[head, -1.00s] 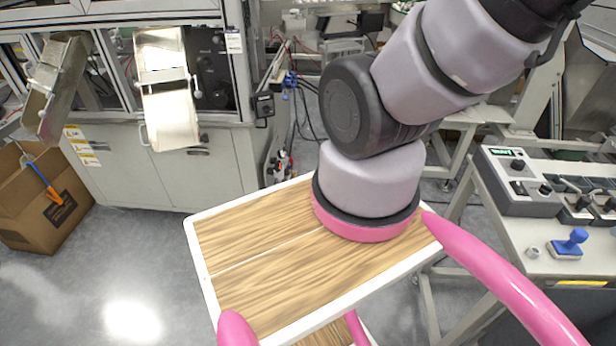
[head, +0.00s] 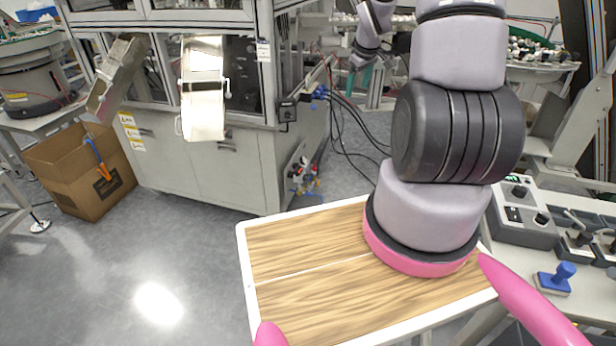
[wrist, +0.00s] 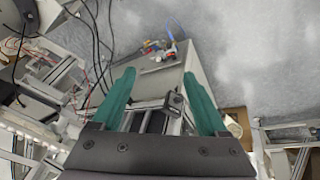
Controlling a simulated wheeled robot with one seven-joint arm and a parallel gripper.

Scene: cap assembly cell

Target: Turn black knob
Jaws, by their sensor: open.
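My gripper (wrist: 160,78) has two teal fingers spread well apart with nothing between them in the wrist view. In the head view it shows small and far off, with its teal fingers (head: 358,82) pointing down beside the grey machine cabinet. A black knob (head: 519,191) sits on top of a grey control box at the right in the head view. A second dark knob (head: 541,218) is lower on that box. A side panel (head: 298,170) on the cabinet carries small dark and red fittings, too small to make out. My gripper touches none of these.
A wood-topped table (head: 310,290) with a white rim is at the front. A blue-handled stamp (head: 556,278) and lever boxes (head: 580,240) stand on the right bench. A cardboard box (head: 80,170) is on the floor at left. Cables (head: 345,130) hang beside the cabinet (head: 210,170).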

